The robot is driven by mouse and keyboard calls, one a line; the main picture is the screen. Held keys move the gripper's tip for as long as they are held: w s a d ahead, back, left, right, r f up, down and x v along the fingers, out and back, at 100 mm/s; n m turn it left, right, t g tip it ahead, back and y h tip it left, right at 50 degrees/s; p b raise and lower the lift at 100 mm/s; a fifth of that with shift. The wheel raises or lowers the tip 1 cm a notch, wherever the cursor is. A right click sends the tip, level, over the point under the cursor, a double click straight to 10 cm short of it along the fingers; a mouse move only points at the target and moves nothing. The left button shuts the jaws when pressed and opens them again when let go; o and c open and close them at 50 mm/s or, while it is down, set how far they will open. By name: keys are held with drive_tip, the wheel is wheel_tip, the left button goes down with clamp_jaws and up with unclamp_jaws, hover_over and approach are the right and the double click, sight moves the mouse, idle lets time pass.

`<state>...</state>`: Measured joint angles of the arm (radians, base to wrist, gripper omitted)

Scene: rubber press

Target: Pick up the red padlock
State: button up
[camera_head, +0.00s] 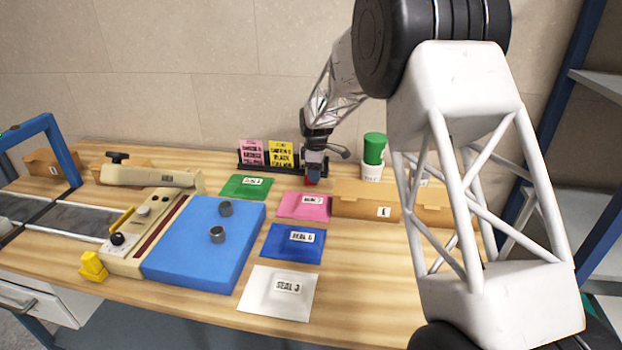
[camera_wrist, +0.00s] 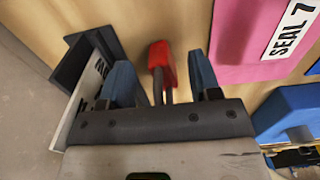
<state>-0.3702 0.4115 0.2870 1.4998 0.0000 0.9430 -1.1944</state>
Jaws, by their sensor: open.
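The red padlock (camera_wrist: 161,57) lies on the wooden table between the two blue fingertips of my gripper (camera_wrist: 160,80) in the wrist view. Its shackle points toward the gripper's palm. The fingers stand apart, with a visible gap on each side of the padlock. In the head view, my gripper (camera_head: 313,172) is low over the back of the table, and a small red part of the padlock (camera_head: 311,182) shows below it. The rest of the padlock is hidden there.
A black holder with pink and yellow cards (camera_head: 281,153) stands just left of the gripper. A pink SEAL 7 sheet (camera_head: 290,208) lies in front. A green-capped bottle (camera_head: 374,150) and a cardboard box (camera_head: 352,200) are to the right.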

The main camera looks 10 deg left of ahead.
idle(0.3)
clamp_jaws()
drive_tip(key=shift+r, duration=0.15)
drive_tip(key=shift+r, duration=4.9)
